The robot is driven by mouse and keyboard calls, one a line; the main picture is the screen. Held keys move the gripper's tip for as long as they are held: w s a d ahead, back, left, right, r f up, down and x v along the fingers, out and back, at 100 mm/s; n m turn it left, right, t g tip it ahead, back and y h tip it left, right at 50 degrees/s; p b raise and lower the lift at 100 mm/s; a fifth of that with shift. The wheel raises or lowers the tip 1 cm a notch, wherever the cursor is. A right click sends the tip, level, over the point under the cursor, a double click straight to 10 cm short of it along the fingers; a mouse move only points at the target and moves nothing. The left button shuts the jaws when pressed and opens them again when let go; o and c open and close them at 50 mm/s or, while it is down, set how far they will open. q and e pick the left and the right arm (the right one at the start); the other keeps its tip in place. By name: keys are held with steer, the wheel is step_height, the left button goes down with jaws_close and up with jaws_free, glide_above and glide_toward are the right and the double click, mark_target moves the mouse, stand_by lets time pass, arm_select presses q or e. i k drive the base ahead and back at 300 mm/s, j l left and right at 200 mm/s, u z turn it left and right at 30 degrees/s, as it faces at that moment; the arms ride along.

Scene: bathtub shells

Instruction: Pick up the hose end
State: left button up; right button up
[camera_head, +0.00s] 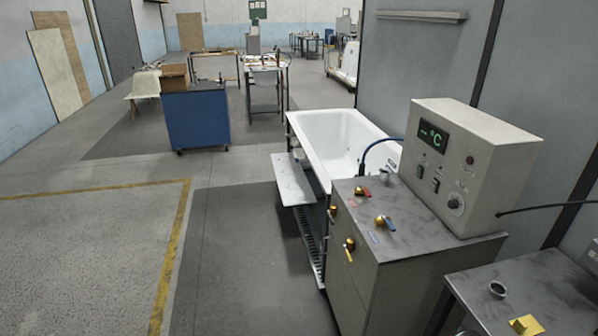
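A thin dark-blue hose (376,146) arches up behind the metal cabinet (432,244), at the near end of the white bathtub (345,135). Its left end (362,170) comes down at the cabinet's back edge, by a small metal fitting. Its other end passes out of sight behind the control box (462,165). I cannot tell whether the visible end is loose or attached. Neither of my grippers is in view.
Brass valves with red and blue handles (385,222) stick up from the cabinet top. A black cable (545,207) runs right from the control box. A grey table (530,295) stands at the lower right. A white side shelf (292,180) juts out left of the tub.

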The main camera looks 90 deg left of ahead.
mark_target(361, 166)
steer(key=u, duration=2.6)
steer(key=i+j+u, duration=0.35)
steer(key=i, duration=0.2)
steer(key=i+j+u, duration=0.4)
steer(key=i, duration=0.15)
steer(key=i+u, duration=0.35)
steer(key=i, duration=0.2)
steer(key=i+z, duration=0.3)
steer(key=i, duration=0.15)
steer(key=i+j+z, duration=0.25)
steer(key=i, duration=0.15)
steer(key=i+j+z, duration=0.45)
steer(key=z, duration=0.2)
steer(key=i+j+z, duration=0.55)
steer(key=z, duration=0.15)
